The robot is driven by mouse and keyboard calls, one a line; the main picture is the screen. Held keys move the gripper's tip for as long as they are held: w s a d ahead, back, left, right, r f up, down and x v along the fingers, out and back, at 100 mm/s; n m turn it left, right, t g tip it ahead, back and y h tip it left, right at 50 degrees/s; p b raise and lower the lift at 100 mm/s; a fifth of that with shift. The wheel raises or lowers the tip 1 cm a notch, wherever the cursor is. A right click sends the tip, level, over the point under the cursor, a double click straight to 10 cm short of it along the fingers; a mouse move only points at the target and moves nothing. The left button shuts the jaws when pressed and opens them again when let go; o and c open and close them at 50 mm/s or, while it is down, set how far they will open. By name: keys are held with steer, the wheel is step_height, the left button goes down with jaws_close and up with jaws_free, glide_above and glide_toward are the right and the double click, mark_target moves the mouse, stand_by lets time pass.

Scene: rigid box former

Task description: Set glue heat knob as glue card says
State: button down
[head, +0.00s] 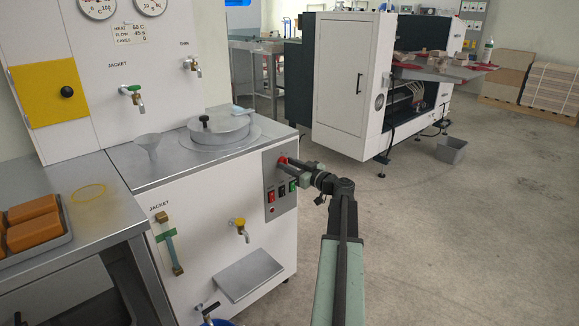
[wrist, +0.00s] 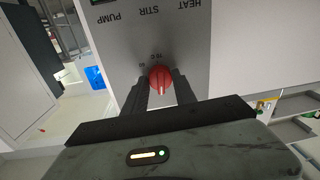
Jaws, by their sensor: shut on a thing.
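The red heat knob (wrist: 160,77) sits on the grey control panel (wrist: 176,40) of the white glue machine. My gripper (wrist: 161,84) is shut on it, with one dark jaw on each side. The knob also shows at the top of the panel in the head view (head: 282,159), with my gripper reaching it from the right. Small dial marks show by the knob, upside down in the wrist view; I cannot read the setting surely. A small card (head: 129,36) under the gauges reads HEAT 60 C, with FLOW and CAKES lines below.
The panel's switches sit just below the knob in the head view. A yellow-handled tap (head: 240,226) juts out at the front.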

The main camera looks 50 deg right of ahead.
steer(key=shift+a+m+h+b, duration=0.15)
steer(key=shift+m+h, duration=0.2)
steer(key=shift+m, duration=4.1)
steer(key=shift+m+h+b, duration=0.15)
steer(key=shift+m+h, duration=0.25)
steer(key=shift+m, duration=4)
steer(key=shift+a+m+h+b, duration=0.15)
steer(key=shift+m+h, duration=0.2)
steer(key=shift+m, duration=4.1)
steer(key=shift+d, duration=0.1)
steer(key=c, duration=1)
jaws_free()
